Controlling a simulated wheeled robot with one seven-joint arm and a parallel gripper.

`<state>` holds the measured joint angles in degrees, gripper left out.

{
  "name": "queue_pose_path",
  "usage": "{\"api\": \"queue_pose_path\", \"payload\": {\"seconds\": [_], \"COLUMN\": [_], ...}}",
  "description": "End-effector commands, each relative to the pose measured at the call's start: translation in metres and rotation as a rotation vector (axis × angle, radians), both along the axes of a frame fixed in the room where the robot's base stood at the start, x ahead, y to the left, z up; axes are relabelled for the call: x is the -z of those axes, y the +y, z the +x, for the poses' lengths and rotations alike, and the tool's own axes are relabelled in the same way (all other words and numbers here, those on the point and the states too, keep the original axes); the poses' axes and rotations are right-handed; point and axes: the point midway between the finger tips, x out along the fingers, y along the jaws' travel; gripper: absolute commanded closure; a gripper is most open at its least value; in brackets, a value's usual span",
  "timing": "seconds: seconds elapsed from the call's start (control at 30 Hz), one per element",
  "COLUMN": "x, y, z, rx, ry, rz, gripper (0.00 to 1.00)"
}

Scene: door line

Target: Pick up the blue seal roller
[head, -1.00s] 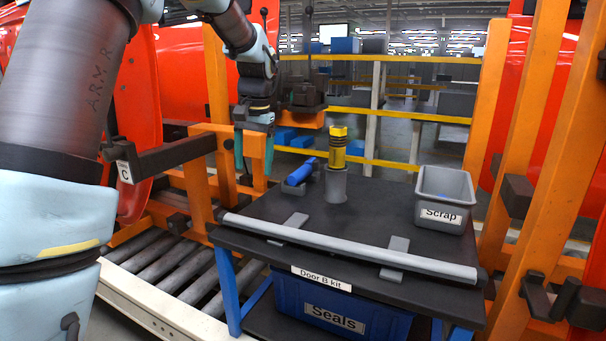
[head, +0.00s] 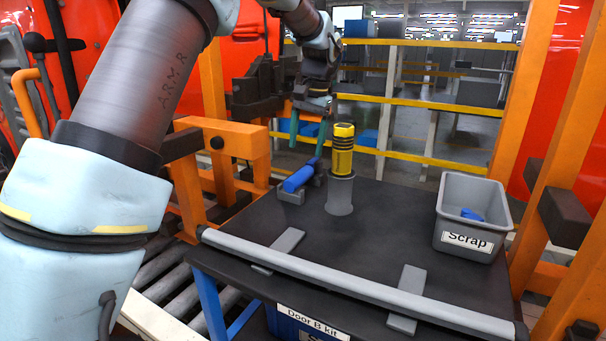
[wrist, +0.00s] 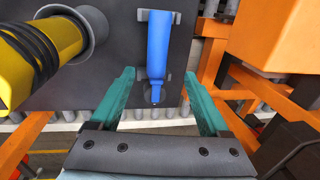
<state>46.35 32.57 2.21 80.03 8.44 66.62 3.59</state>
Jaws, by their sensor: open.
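The blue seal roller (head: 299,178) lies in a grey holder on the dark table top, near its back left edge. It also shows in the wrist view (wrist: 158,45), its blue handle pointing away and its forked end toward my gripper. My gripper (head: 308,137) is open and empty, its teal fingers pointing down above and slightly behind the roller. In the wrist view the fingers (wrist: 158,75) stand on either side of the roller's line, with the roller between them in the picture. I see no contact.
A yellow-and-black tool (head: 343,142) stands upright in a grey cup (head: 340,194) just right of the roller. A grey Scrap bin (head: 472,187) with a blue item inside stands at the table's right. A long grey strip (head: 350,284) lies along the front. Orange posts flank the table.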

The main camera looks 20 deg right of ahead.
Motion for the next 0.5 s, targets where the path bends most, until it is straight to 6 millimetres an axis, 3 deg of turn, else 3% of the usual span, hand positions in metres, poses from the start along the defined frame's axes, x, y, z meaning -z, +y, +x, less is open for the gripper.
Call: {"api": "queue_pose_path", "payload": {"seconds": [0.5], "x": [0.055], "y": [0.003], "z": [0.003], "rx": [0.0], "ry": [0.004], "rz": [0.003], "gripper": [0.2]}}
